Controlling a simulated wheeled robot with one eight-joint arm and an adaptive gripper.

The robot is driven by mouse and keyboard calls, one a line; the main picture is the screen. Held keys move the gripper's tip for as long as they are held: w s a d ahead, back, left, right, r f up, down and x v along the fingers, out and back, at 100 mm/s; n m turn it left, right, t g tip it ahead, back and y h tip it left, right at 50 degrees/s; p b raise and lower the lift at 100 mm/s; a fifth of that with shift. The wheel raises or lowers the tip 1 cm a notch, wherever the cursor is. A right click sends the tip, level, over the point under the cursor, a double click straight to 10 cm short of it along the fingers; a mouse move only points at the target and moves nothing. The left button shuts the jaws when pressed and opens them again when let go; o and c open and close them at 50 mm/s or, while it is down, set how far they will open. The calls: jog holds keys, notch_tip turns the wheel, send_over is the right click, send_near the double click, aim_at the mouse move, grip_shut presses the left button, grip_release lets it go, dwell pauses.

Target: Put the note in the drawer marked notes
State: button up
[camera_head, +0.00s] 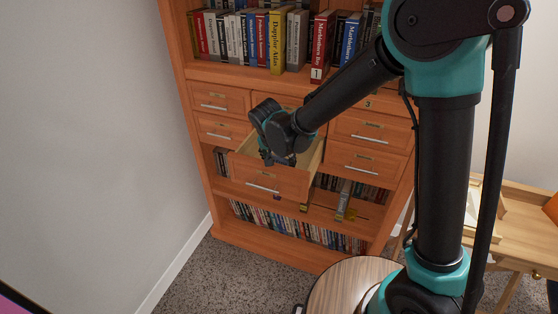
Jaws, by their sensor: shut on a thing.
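My gripper (279,160) is over the open middle drawer (268,180) of the wooden bookcase, pointing down at it. Its fingers are small and partly hidden by the wrist in this view. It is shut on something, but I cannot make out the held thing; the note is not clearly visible. The open drawer is pulled out toward the room, and its pale inside shows at both sides of my gripper. The drawers carry small label plates, too small to read here.
Shut drawers stand left (220,129) and right (368,134) of the open one. Books (277,42) fill the shelf above and rows of cases (300,228) the shelf below. A round table (340,285) is in front, a wooden desk (520,235) at right, a wall (80,130) at left.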

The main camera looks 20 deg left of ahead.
jog(key=o, duration=0.7)
jog(key=v, duration=1.2)
jog(key=shift+r, duration=0.15)
